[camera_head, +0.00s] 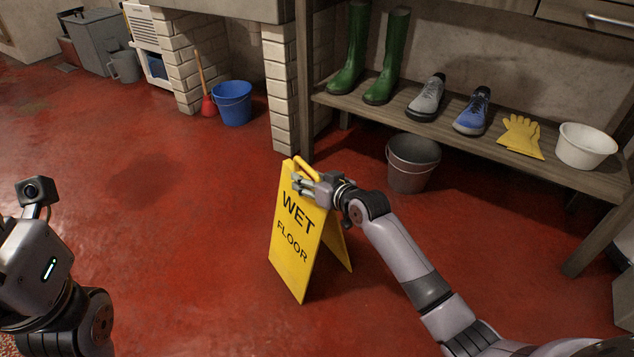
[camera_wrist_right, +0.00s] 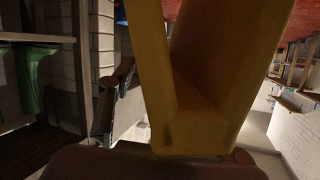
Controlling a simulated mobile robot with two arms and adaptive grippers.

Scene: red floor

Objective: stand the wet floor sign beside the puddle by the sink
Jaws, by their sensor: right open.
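The yellow wet floor sign (camera_head: 291,232) stands upright on the red floor with its two panels spread. Its top handle (camera_head: 305,168) is beside my right gripper (camera_head: 308,184), whose open fingers are around or against the sign's top edge; I cannot tell if they touch. In the right wrist view the yellow sign (camera_wrist_right: 205,100) fills the middle, close to the camera. A dark patch on the floor, which looks like the puddle (camera_head: 145,174), lies left of the sign. The stone sink (camera_head: 225,8) is at the top on brick piers. My left arm shows at the lower left; its fingers are out of view.
A blue bucket (camera_head: 233,103) and a red plunger (camera_head: 207,105) stand under the sink. A grey bucket (camera_head: 412,163) is behind my right arm, under a wooden bench (camera_head: 360,107) holding boots, shoes, gloves and a white basin. The floor between sign and patch is clear.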

